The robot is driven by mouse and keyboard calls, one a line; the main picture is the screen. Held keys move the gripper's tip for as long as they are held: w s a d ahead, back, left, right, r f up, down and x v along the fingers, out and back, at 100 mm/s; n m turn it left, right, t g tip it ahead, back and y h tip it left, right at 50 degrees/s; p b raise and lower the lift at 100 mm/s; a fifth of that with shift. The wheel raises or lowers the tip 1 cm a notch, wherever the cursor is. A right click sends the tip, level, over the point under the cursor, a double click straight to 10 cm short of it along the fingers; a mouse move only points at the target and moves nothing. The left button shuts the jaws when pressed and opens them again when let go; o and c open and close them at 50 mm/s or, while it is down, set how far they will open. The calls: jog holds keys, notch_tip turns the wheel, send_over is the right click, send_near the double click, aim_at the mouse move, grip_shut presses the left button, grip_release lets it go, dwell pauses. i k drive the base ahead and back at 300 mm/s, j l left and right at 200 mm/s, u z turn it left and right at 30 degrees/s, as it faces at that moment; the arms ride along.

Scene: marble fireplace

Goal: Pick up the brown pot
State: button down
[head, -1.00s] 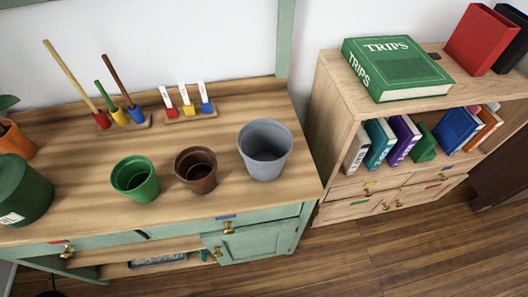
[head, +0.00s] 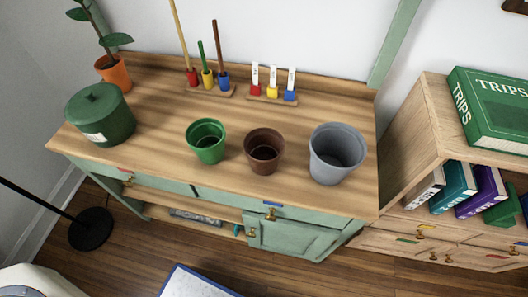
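The brown pot (head: 264,151) stands upright on the wooden top of the green cabinet (head: 150,125), near its front edge. It looks empty. A green pot (head: 207,142) stands to its left and a larger grey pot (head: 337,154) to its right, both apart from it. My gripper is not in view.
A lidded green canister (head: 101,115) and a plant in an orange pot (head: 113,73) stand at the left. Tool holders (head: 212,88) and labelled markers (head: 272,96) line the back. A bookshelf (head: 405,150) stands at the right. A lamp base (head: 91,229) is on the floor.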

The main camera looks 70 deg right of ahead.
aim_at(264, 147)
jog(key=k+l, duration=0.25)
jog(key=k, duration=0.15)
jog(key=k+l, duration=0.3)
jog(key=k, duration=0.15)
jog(key=k+l, duration=0.25)
jog(key=k, duration=0.15)
jog(key=k+l+u, duration=0.1)
jog(key=k+l, duration=0.15)
jog(key=k, duration=0.2)
jog(key=k+l, duration=0.25)
jog(key=k, duration=0.2)
